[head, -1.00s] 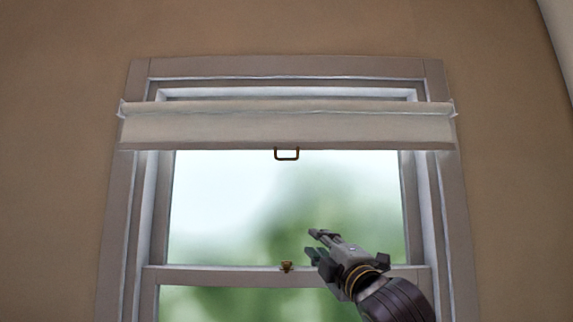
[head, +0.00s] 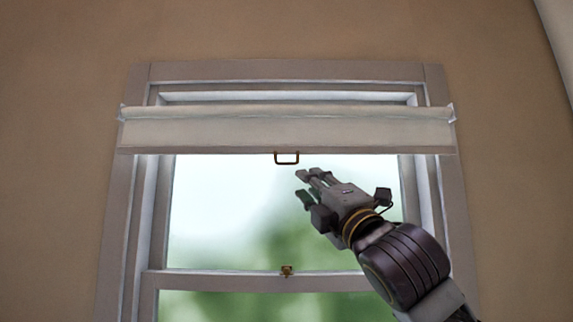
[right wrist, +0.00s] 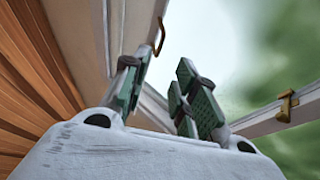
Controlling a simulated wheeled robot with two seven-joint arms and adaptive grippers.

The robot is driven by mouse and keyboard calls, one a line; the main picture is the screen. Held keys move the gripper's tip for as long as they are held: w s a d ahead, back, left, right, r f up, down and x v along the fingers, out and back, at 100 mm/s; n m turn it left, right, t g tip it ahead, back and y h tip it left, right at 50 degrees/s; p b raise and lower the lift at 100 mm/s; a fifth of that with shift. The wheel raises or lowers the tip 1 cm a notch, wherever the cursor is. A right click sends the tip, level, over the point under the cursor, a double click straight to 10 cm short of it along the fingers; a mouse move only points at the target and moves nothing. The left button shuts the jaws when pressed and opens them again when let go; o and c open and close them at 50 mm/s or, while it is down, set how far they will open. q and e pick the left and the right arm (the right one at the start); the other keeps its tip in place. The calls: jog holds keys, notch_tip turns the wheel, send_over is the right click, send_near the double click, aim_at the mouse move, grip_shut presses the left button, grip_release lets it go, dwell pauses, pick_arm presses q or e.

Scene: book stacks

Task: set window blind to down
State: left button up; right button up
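The window blind (head: 290,132) is a pale roller blind rolled up near the top of the window frame, with a short strip hanging. A small brass handle (head: 286,158) hangs from the middle of its lower edge. My right gripper (head: 303,185) is just below and to the right of the handle, with its fingers apart and nothing between them. In the right wrist view my two fingers (right wrist: 165,95) are parted, and the handle (right wrist: 160,38) shows beyond the left fingertip, apart from it. My left gripper is not in view.
The window (head: 240,210) has a light frame and a middle rail with a brass latch (head: 287,271); the latch also shows in the right wrist view (right wrist: 287,106). Plain brown wall (head: 60,180) surrounds the window. The space left of my right gripper is clear.

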aim_at(287, 164)
jog(key=shift+p+x, duration=2.6)
jog(key=shift+x, duration=4.35)
jog(key=shift+c, duration=0.3)
grip_shut()
